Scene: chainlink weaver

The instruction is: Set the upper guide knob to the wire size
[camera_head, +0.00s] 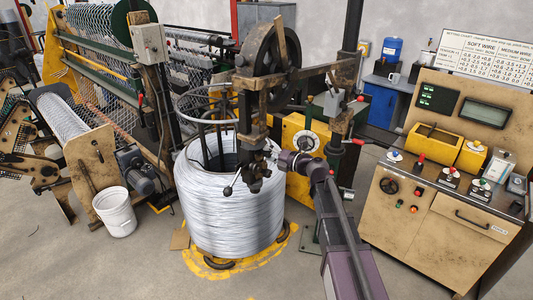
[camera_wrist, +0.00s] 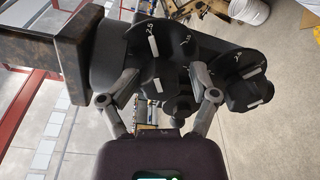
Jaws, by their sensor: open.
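A cluster of dark guide knobs (camera_head: 257,168) hangs from the post in front of the wire coil (camera_head: 228,210). In the wrist view a black lobed knob (camera_wrist: 172,42) with a white pointer line and small numbers is at the top. A second knob (camera_wrist: 250,90) is at the right, and a dark knob (camera_wrist: 158,85) with a white mark sits in the middle. I cannot tell which is the upper one. My gripper (camera_wrist: 163,74) is open, its fingers on either side of the middle knob; contact is unclear. In the head view my gripper (camera_head: 285,160) is right beside the cluster.
A setting chart (camera_head: 487,58) headed soft wire and medium wire stands above the control desk (camera_head: 430,215) at right. A large wheel (camera_head: 268,55) is above the knobs. A white bucket (camera_head: 115,212) stands on the floor at left. Open floor lies in front of the coil.

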